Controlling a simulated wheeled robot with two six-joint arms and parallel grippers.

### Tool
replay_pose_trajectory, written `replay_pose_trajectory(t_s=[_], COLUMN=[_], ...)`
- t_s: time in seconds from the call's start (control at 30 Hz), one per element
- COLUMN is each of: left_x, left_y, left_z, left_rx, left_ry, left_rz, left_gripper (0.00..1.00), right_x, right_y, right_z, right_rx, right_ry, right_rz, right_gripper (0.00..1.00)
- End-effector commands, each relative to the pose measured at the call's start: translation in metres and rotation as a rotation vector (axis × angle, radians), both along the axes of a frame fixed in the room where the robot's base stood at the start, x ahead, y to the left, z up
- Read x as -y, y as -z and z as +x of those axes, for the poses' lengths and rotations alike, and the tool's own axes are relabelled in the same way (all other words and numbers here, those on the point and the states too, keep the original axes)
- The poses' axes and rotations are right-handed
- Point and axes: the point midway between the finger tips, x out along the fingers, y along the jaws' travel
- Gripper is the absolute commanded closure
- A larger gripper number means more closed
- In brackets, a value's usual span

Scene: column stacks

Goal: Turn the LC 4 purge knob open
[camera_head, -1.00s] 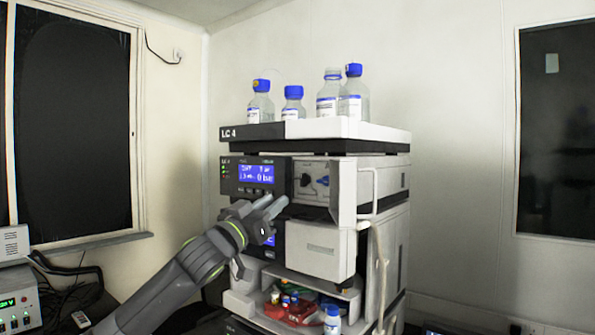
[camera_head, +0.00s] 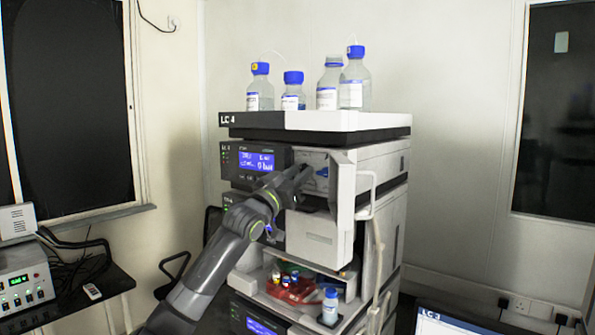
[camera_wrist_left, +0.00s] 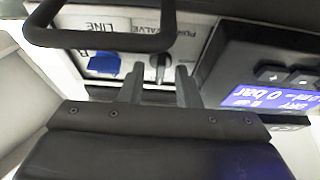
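The LC 4 stack (camera_head: 258,120) stands in the middle of the head view. My left gripper (camera_head: 304,176) is at the pump's front recess, right of the blue display, and covers the purge knob in the head view. In the left wrist view my left gripper (camera_wrist_left: 158,78) has its two fingers apart. The small dark purge knob (camera_wrist_left: 160,62), under the "PURGE VALVE" label, shows between and beyond the fingertips. I cannot tell whether they touch it. My right gripper is not in view.
A blue line knob (camera_wrist_left: 103,64) sits beside the purge knob. A dark bar handle (camera_wrist_left: 100,40) crosses near the fingers in the wrist view. An open white door (camera_head: 342,195) stands right of the recess. Several blue-capped bottles (camera_head: 327,88) stand on top.

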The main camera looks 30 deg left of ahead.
Motion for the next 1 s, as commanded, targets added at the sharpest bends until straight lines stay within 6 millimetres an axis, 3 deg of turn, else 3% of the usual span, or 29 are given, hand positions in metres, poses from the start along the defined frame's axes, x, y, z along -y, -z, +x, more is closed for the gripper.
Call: replay_pose_trajectory(t_s=[0.17, 0.43, 0.73, 1.0], left_x=[0.0, 0.0, 0.0, 0.001], left_y=[0.0, 0.0, 0.002, 0.005], left_z=[0.0, 0.0, 0.0, -0.001], left_rx=[0.0, 0.0, -0.001, -0.009], left_ry=[0.0, 0.0, 0.0, 0.0], left_rz=[0.0, 0.0, -0.03, -0.159], left_gripper=[0.7, 1.0, 1.0, 1.0], right_x=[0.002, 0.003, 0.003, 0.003], right_y=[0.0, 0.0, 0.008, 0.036], right_z=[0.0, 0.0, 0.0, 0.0], right_rx=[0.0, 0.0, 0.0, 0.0], right_ry=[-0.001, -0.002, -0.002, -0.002], right_rz=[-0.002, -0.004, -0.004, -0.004], right_gripper=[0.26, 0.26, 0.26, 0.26])
